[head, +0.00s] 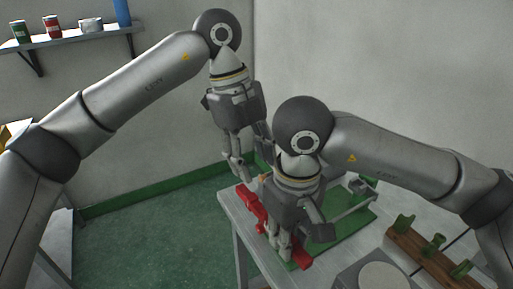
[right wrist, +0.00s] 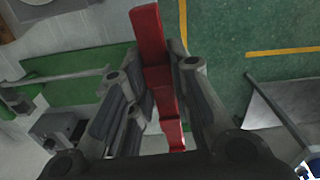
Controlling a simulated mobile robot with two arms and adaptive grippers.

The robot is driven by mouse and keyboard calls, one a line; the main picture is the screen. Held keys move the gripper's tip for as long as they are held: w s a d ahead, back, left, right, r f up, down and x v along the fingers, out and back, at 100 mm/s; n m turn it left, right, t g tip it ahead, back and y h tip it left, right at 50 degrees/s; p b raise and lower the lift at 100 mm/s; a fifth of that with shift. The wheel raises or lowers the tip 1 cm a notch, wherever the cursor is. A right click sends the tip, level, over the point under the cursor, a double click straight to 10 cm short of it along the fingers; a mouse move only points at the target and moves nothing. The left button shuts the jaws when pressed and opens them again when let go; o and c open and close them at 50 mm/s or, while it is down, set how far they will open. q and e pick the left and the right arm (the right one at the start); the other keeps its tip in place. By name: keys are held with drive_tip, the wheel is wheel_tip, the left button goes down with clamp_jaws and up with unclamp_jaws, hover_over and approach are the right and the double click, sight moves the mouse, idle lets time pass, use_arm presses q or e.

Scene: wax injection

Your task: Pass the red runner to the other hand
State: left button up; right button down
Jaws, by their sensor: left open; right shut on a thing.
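The red runner (head: 251,206) is a long, jointed-looking red piece. My right gripper (head: 284,246) is shut on it, over the near left corner of the table. Its red ends show on both sides of the fingers in the head view. In the right wrist view the runner (right wrist: 153,45) stands between the fingers and extends beyond them; its middle is partly hidden by the fingers. My left gripper (head: 250,168) is open and empty, above and behind the runner's far end in the picture, and appears apart from it.
The white table (head: 240,233) carries a green mat (head: 348,228) with a metal fixture. A wooden rack (head: 408,244) with green pieces and a grey device with a round plate (head: 385,277) stand at the right. A wall shelf (head: 70,40) holds cans. Green floor lies left of the table.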

sight(256, 196)
use_arm(q)
drive_tip(key=f+y, duration=0.1)
drive_tip(key=f, duration=0.2)
drive_tip(key=s+f+y, duration=0.1)
drive_tip(key=f, duration=0.2)
drive_tip(key=f+t, duration=0.1)
drive_tip(key=f, duration=0.2)
drive_tip(key=shift+s+d+m+y, duration=0.3)
drive_tip(key=shift+d+m+y, duration=0.05)
drive_tip(key=shift+m+y, duration=0.05)
drive_tip(key=shift+c, duration=0.3)
drive_tip(key=shift+r, duration=0.1)
clamp_jaws()
use_arm(e)
drive_tip(key=shift+a, duration=0.1)
drive_tip(key=c, duration=1.3)
unclamp_jaws()
drive_tip(key=shift+o, duration=0.2)
drive_tip(key=shift+r, duration=0.1)
wheel_tip(256, 196, up, 12)
